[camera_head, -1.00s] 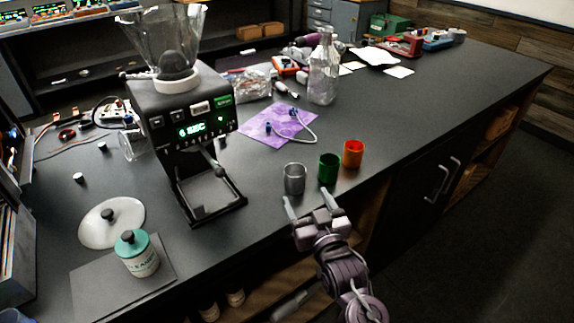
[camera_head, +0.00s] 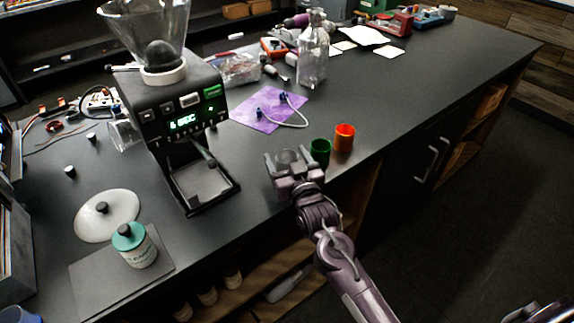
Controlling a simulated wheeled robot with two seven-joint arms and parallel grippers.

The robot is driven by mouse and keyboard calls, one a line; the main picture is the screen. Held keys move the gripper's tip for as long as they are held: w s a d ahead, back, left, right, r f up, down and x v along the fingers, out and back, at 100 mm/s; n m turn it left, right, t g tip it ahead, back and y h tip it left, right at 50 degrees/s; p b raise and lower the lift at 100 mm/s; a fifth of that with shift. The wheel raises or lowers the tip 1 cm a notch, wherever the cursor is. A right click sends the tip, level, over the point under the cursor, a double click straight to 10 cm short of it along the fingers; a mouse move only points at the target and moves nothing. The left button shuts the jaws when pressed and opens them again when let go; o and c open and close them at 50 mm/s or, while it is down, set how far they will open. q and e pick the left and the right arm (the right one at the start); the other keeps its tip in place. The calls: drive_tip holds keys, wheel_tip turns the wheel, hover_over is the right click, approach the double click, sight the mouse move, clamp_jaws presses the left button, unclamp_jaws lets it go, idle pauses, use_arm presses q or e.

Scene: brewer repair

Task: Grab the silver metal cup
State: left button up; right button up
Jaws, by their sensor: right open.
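The silver metal cup (camera_head: 287,156) stands near the front edge of the black counter and is partly hidden by my right gripper. My right gripper (camera_head: 288,163) is open, with one finger on each side of the cup. I cannot tell whether the fingers touch it. A green cup (camera_head: 320,151) stands close to the right of the gripper, and an orange cup (camera_head: 344,137) stands just beyond it. My left gripper is not in view.
A black grinder (camera_head: 180,115) stands to the left of the cups. A purple cloth (camera_head: 262,117) with a white cable lies behind them, and a clear bottle (camera_head: 313,60) stands farther back. A lidded jar (camera_head: 134,246) stands at front left. The counter right of the orange cup is clear.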

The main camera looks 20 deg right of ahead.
drive_tip(key=c, duration=1.1)
